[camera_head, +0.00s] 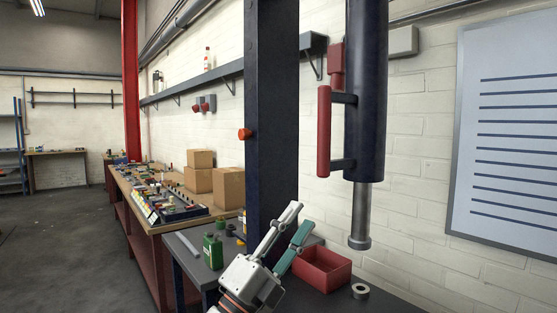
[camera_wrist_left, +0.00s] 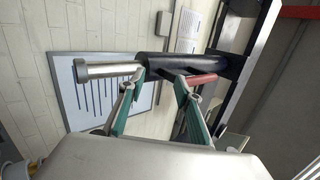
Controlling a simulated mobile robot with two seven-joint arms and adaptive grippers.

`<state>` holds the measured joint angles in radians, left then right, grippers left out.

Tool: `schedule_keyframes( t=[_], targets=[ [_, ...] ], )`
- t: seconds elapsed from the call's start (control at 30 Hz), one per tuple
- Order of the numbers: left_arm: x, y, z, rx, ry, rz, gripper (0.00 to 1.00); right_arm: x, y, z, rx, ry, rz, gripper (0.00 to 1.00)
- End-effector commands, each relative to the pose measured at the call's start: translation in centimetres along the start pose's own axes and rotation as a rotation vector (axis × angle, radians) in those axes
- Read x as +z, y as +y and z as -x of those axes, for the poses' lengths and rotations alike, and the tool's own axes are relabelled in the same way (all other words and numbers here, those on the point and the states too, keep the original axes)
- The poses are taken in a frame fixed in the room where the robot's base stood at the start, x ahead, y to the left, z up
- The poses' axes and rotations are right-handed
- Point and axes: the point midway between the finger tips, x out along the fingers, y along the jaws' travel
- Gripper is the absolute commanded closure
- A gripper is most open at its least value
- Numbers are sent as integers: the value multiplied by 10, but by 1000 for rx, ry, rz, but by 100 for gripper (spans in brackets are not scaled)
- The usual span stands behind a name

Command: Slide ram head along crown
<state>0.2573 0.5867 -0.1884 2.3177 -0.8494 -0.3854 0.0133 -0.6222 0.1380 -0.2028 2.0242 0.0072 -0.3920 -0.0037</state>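The ram head is a dark blue cylinder (camera_head: 366,90) hanging upright, with a steel rod (camera_head: 362,215) below it and a red vertical handle (camera_head: 324,130) on its left side. Its top runs out of the head view, and I cannot make out the crown there. In the left wrist view the picture is turned sideways: the ram body (camera_wrist_left: 170,66), rod (camera_wrist_left: 108,70) and red handle (camera_wrist_left: 201,79) lie beyond the fingertips. My left gripper (camera_head: 301,213) is open and empty, below and left of the handle, apart from it. My right gripper is not in view.
A dark upright post (camera_head: 270,110) stands just left of the handle. Below are a red bin (camera_head: 322,268), a metal ring (camera_head: 360,291) and a green bottle (camera_head: 212,250) on a bench. A whiteboard (camera_head: 510,140) hangs at right. Air around the handle looks free.

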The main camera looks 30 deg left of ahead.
Motion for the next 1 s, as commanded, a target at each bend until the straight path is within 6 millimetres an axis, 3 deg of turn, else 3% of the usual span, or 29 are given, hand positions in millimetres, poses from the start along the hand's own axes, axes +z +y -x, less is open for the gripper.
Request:
schedule_keyframes(
  t=[0.03,0.1,0.3,0.4,0.53,0.7,0.83,1.0],
  targets=[
    [-18,-31,-21,-71,112,-77,66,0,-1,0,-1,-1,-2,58],
    [-43,-60,-36,-136,250,-176,66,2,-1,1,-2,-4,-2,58],
    [-93,-113,-59,-222,589,-510,66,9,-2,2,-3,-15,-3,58],
    [-100,-127,-66,-202,728,-717,66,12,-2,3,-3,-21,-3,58],
    [-83,-141,-76,-109,833,-982,66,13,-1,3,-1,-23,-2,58],
    [-39,-161,-86,47,851,-1217,66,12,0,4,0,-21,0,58],
    [-11,-176,-88,139,828,-1313,66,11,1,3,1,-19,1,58],
    [5,-185,-89,193,809,-1356,66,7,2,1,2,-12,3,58]
  ],
)
